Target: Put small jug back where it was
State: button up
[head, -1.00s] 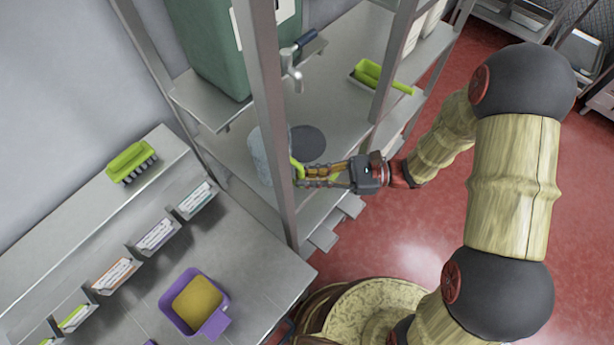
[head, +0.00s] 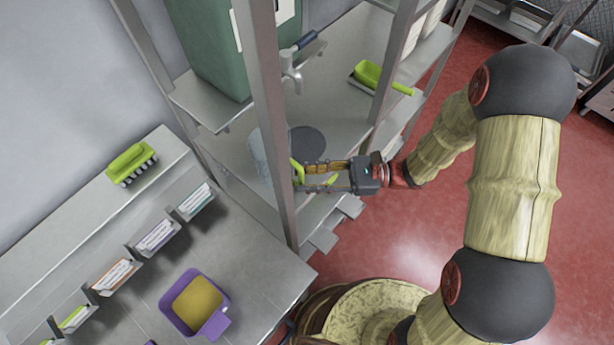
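The small jug (head: 256,152) is a grey, see-through vessel with a bright green handle (head: 297,172). It stands on the metal shelf, left of a dark round disc (head: 308,143), and the upright post hides part of it. My gripper (head: 306,178) is at the handle, to the right of the jug. Its two fingers are spread, with a gap between them and part of the green handle showing there. I cannot tell whether a finger still touches the handle.
A tap (head: 291,72) juts out above the shelf from the large green container (head: 212,48). The post (head: 270,120) stands close to my fingers. A green scoop (head: 372,76) lies at the back right. A purple container (head: 193,303) and a green brush (head: 130,162) are on the left counter.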

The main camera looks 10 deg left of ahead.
jog(key=p+v, duration=0.1)
jog(key=v, duration=1.1)
jog(key=shift+p, duration=0.35)
jog(key=shift+r, duration=0.1)
jog(key=s+d+r+n+t+h, duration=0.1)
jog(key=s+d+r+n+h, duration=0.5)
jog(key=s+r+n+h, duration=0.4)
jog(key=w+d+r+n+t+h, duration=0.1)
jog(key=d+r+n+t+h, duration=0.3)
jog(key=d+r+t+h, duration=0.3)
jog(key=d+r+t, duration=0.2)
jog(key=d, duration=0.1)
jog(key=shift+r+n+t, duration=0.25)
jog(key=shift+n+t, duration=0.05)
jog(key=shift+w+d+f, duration=0.1)
jog(key=shift+w+d, duration=0.05)
jog(key=shift+f, duration=0.1)
